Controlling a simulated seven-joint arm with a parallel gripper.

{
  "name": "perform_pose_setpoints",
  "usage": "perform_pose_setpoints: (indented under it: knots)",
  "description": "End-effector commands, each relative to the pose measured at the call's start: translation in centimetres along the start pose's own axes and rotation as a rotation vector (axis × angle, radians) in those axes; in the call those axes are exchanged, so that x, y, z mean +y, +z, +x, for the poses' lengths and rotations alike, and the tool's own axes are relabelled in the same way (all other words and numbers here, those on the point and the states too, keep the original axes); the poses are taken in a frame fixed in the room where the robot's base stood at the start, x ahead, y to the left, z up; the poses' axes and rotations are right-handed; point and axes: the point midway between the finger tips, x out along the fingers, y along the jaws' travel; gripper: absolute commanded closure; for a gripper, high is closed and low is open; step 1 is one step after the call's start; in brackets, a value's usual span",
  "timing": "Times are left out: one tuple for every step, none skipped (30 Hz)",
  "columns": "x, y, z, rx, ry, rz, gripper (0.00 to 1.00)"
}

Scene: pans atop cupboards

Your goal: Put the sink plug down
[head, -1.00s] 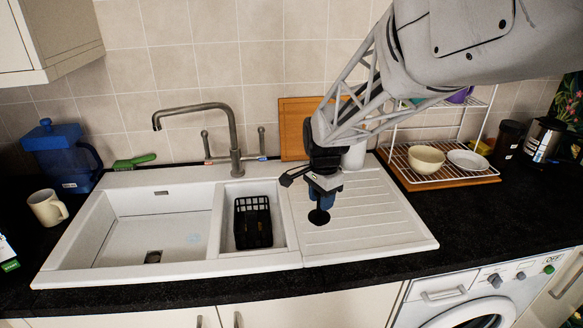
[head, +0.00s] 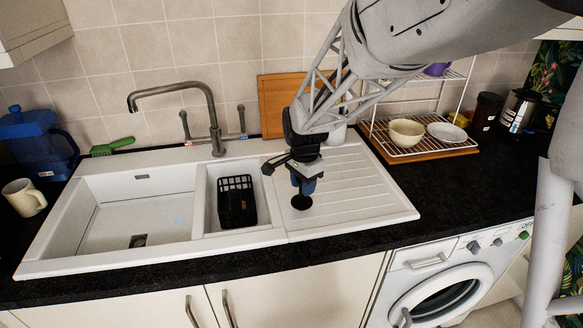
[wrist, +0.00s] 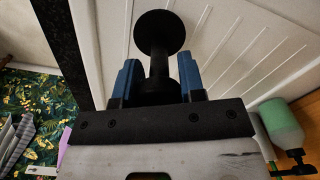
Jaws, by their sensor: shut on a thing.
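The black sink plug (head: 301,203) is a dark disc on a stem, and it hangs below my gripper (head: 303,186) over the left part of the white ribbed drainboard (head: 352,190). In the wrist view the plug's round disc (wrist: 162,33) points away from me, with its stem between the blue fingers of my gripper (wrist: 159,80). The gripper is shut on the plug. Whether the disc touches the drainboard or hovers just above it I cannot tell.
The small basin left of my gripper holds a black basket (head: 236,203). The large basin (head: 140,222) is further left. A tap (head: 212,120) stands behind. A dish rack (head: 418,140) is at right, and a soap bottle (wrist: 281,126) shows in the wrist view. The drainboard's right side is clear.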

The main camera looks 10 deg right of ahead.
Motion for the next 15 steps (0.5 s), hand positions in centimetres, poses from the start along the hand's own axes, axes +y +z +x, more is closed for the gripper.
perform_pose_setpoints:
  knots:
    - [0.00, 0.00, -0.01, 0.000, 0.000, 0.000, 0.87]
    - [0.00, 0.00, 0.00, 0.000, 0.000, 0.000, 0.87]
    - [0.00, 0.00, 0.06, 0.000, 0.000, 0.000, 0.87]
    - [0.01, 0.00, 0.12, 0.000, 0.000, 0.000, 0.87]
    - [0.01, 0.00, 0.18, 0.000, 0.000, 0.000, 0.87]
    - [0.00, 0.00, 0.26, 0.000, 0.000, 0.000, 0.87]
    - [0.00, 0.00, 0.33, 0.000, 0.000, 0.000, 0.87]
    - [0.00, 0.00, 0.29, 0.000, 0.000, 0.000, 0.59]
    - [0.00, 0.00, 0.28, 0.000, 0.000, 0.000, 0.53]
    - [0.00, 0.00, 0.28, 0.000, 0.000, 0.000, 0.48]
    - [0.00, 0.00, 0.28, 0.000, 0.000, 0.000, 0.43]
    - [0.01, 0.00, 0.28, 0.000, 0.000, 0.000, 0.38]
    - [0.01, 0.00, 0.28, 0.000, 0.000, 0.000, 0.38]
    - [0.01, 0.00, 0.28, 0.000, 0.000, 0.000, 0.38]
    - [0.01, 0.00, 0.28, 0.000, 0.000, 0.000, 0.38]
